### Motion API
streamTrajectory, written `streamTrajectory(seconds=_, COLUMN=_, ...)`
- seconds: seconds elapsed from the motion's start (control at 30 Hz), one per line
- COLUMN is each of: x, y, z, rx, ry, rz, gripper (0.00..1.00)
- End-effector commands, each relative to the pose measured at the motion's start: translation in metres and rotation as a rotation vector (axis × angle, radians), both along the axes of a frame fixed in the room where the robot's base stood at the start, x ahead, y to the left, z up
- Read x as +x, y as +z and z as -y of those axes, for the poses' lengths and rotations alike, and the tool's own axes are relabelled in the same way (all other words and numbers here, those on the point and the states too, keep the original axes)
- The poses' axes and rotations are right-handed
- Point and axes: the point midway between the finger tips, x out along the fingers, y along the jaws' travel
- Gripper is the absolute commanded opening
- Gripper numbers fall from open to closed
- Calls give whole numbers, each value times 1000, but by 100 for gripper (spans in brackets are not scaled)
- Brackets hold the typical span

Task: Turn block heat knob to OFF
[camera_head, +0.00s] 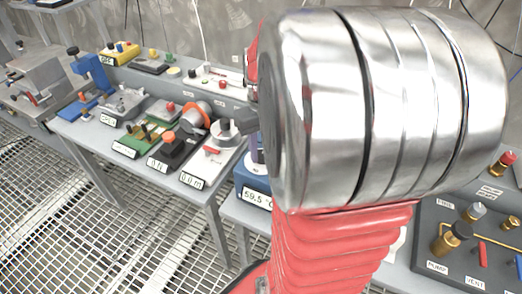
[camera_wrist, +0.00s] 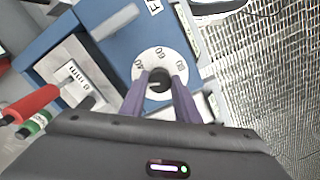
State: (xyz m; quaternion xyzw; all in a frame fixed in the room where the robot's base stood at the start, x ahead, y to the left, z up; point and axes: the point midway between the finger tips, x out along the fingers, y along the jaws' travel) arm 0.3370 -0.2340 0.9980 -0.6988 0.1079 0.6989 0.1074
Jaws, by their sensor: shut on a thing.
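In the wrist view the block heat knob (camera_wrist: 159,76) is a small dark round knob in the middle of a white dial (camera_wrist: 158,54) with numbers around its rim. The dial sits on a blue block (camera_wrist: 112,38). My gripper (camera_wrist: 161,82) has two purple fingers, one on each side of the knob, shut on it. The knob's pointer is hidden or too small to read. In the head view the blue block's display (camera_head: 257,197) reads about 59.5 °C.
In the wrist view a red handle (camera_wrist: 30,103) and a green one (camera_wrist: 34,124) stand at the left. In the head view a bench of devices (camera_head: 130,110) lies left, and a panel with brass valves (camera_head: 452,238) lies right. The floor is open metal grating (camera_head: 60,200).

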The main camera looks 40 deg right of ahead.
Motion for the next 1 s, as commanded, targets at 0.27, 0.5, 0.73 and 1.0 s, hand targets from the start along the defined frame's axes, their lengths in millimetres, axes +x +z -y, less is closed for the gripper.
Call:
streamTrajectory(seconds=0.27, x=-2, y=-1, z=1, rx=-1, ry=231, rz=-7, gripper=6)
streamTrajectory(seconds=0.5, x=-2, y=-1, z=1, rx=0, ry=356, rz=-7, gripper=6)
streamTrajectory(seconds=0.73, x=-2, y=-1, z=1, rx=1, ry=401, rz=-6, gripper=6)
streamTrajectory(seconds=1.0, x=-2, y=-1, z=1, rx=1, ry=405, rz=-6, gripper=6)
